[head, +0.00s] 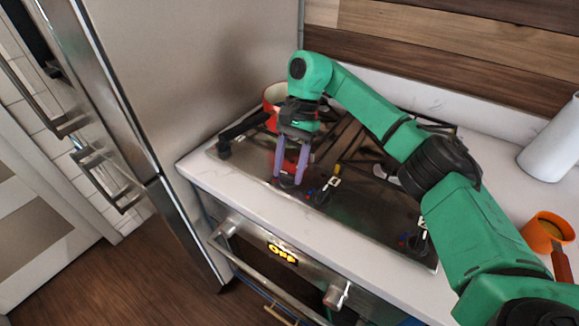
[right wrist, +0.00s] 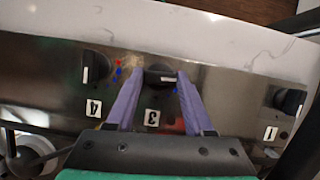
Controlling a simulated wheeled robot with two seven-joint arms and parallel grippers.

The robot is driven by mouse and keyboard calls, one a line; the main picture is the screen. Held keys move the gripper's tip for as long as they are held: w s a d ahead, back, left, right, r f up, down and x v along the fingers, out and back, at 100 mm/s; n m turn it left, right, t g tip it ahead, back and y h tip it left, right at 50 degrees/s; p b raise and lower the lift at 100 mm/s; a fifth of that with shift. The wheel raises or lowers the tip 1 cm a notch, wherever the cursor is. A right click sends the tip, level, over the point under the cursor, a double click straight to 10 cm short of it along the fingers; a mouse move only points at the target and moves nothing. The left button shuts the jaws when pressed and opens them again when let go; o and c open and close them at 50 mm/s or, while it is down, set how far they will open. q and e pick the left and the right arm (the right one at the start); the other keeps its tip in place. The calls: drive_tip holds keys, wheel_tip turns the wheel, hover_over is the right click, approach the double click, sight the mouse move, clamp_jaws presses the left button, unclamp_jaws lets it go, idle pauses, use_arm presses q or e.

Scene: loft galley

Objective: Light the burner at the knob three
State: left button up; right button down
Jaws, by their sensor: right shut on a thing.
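The black knob three (right wrist: 160,77) is between the purple fingers of my right gripper (right wrist: 155,80), just in front of its label "3" (right wrist: 152,118), which appears upside down. Its white mark lies crosswise in the right wrist view. My right gripper also shows in the head view (head: 289,181), pointing down at the front strip of the cooktop (head: 365,215), shut on the knob. The fingers mostly hide the knob there. My left gripper is out of view.
Knob four (right wrist: 97,64) and knob one (right wrist: 289,101) flank the held knob. A red pot (head: 271,98) stands at the back of the cooktop. A white container (head: 555,143) and an orange cup (head: 547,233) stand on the right counter. A fridge (head: 195,75) rises at left.

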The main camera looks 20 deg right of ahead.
drive_tip(key=shift+w+r+n+h, duration=0.15)
drive_tip(key=shift+n+h, duration=0.15)
drive_tip(key=shift+n, duration=0.8)
drive_tip(key=shift+c, duration=1.4)
unclamp_jaws()
drive_tip(key=shift+r+g, duration=0.1)
drive_tip(key=shift+g, duration=0.2)
drive_tip(key=p+v, duration=1)
drive_tip(key=v, duration=0.4)
drive_tip(key=shift+p, duration=0.35)
